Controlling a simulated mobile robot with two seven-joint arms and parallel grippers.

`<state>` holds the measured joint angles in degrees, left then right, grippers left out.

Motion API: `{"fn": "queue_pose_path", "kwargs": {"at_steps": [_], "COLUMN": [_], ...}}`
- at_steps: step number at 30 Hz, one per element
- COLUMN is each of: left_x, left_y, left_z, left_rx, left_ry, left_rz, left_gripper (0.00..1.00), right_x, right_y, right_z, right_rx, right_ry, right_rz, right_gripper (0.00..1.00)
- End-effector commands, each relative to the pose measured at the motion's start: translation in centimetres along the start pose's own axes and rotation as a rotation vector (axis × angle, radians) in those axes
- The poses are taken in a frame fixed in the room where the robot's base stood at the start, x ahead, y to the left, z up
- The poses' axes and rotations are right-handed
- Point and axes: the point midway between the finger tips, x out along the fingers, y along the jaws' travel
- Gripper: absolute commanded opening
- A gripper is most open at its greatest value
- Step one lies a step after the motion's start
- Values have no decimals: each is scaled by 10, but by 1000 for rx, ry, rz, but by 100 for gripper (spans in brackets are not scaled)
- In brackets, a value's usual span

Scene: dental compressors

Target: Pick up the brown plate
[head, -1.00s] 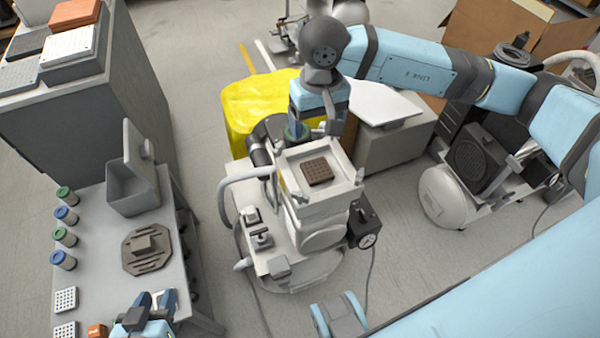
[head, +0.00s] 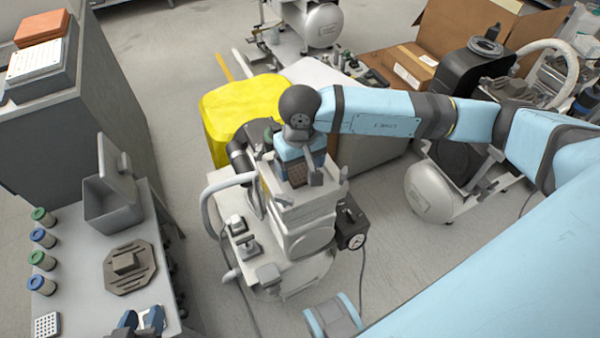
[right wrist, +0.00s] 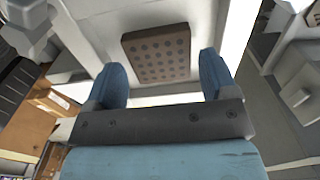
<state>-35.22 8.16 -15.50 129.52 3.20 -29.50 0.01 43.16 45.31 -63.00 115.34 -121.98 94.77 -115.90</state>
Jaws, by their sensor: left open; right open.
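The brown plate (head: 297,174), square with rows of dark dots, lies in the pale open top of the white compressor (head: 303,240). It is partly covered by my right gripper in the head view. In the right wrist view the brown plate (right wrist: 157,53) lies just beyond and between the two blue fingers. My right gripper (right wrist: 162,76) is open and empty, close to the plate; I cannot tell whether it touches. My left gripper (head: 140,320) is open over the table's front edge at bottom left, far from the plate.
The left table (head: 85,235) holds a grey open box (head: 112,200), a grey-brown octagonal plate (head: 130,268) with a block, and several capped jars. A yellow bin (head: 240,110) stands behind the compressor. A black gauge box (head: 350,228) is on its right side.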

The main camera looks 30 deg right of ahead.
Motion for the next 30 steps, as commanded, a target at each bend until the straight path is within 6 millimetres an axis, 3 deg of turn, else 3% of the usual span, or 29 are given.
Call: {"fn": "queue_pose_path", "kwargs": {"at_steps": [3,9,15,25,30], "left_x": [1,1,1,0,-1], "left_y": [2,3,2,2,1], "left_z": [-3,-8,-8,-8,-8], "left_rx": [-5,-3,0,2,6], "left_ry": [19,33,32,30,19], "left_rz": [6,9,9,9,6], "left_gripper": [43,43,43,43,43], "right_x": [14,14,14,11,-5], "right_y": [0,0,0,0,0], "right_z": [0,0,0,-1,-2], "right_rx": [1,1,1,1,0], "right_ry": [0,1,1,2,4], "right_rz": [1,0,0,0,-1], "right_gripper": [79,79,38,38,38]}}
